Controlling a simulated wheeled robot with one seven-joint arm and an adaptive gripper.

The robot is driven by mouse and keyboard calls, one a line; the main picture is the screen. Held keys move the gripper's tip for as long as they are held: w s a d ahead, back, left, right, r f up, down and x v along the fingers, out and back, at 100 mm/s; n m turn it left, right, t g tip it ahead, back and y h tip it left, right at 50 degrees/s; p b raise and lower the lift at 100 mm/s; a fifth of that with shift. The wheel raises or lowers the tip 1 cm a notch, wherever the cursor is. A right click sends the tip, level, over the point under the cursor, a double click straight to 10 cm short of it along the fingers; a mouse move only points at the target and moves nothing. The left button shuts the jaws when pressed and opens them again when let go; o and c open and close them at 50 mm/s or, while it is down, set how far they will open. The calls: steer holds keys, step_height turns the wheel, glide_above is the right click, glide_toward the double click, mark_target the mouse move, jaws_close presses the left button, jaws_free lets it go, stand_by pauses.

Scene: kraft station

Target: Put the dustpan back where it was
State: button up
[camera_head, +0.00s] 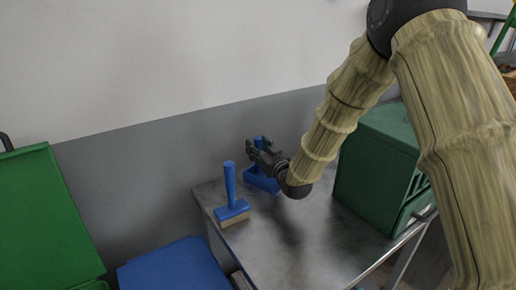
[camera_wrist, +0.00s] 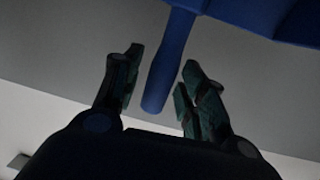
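The blue dustpan (camera_head: 262,182) is on the metal table near the wall, partly hidden behind my gripper (camera_head: 260,148) in the head view. In the wrist view its blue handle (camera_wrist: 170,62) runs between the two fingers of my gripper (camera_wrist: 161,58). The dustpan's wider body (camera_wrist: 262,14) shows at the upper right there. My fingers are spread, with a gap visible on each side of the handle, so I am around it without gripping.
A blue hand brush (camera_head: 232,208) stands handle-up on the table (camera_head: 310,240), left of the dustpan. A green crate (camera_head: 378,165) is on the table's right. A blue bin lid (camera_head: 175,268) and a green bin (camera_head: 45,215) lie left. The table's front middle is clear.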

steer(key=shift+r, duration=0.2)
steer(key=shift+s+d+f, duration=0.1)
steer(key=shift+s+d, duration=0.05)
steer(key=shift+s, duration=0.1)
steer(key=v, duration=1.1)
steer(key=shift+s+b, duration=0.2)
steer(key=shift+b, duration=0.1)
stand_by(0.9)
